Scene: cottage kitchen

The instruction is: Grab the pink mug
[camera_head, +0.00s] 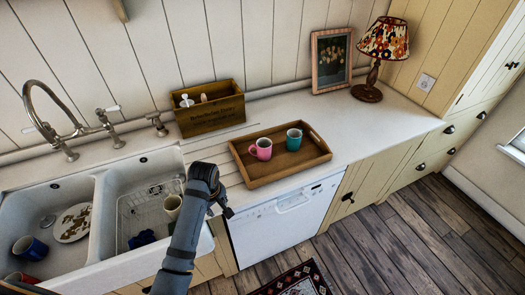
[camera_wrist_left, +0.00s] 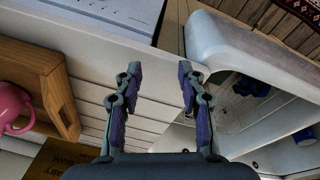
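The pink mug (camera_head: 264,150) stands upright in a wooden tray (camera_head: 286,172) on the countertop, beside a teal mug (camera_head: 293,141). My left gripper (camera_head: 223,204) is over the counter's front edge by the sink, to the left of the tray and in front of it, apart from the mug. In the left wrist view the left gripper (camera_wrist_left: 160,85) has its fingers spread with nothing between them. The pink mug (camera_wrist_left: 10,106) is partly cut off at the left edge there, next to the tray's side (camera_wrist_left: 60,98). My right gripper is not in view.
A wooden box (camera_head: 210,118) stands behind the tray. A lamp (camera_head: 383,45) and picture frame (camera_head: 331,60) stand at the back right. Counter right of the tray is clear.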

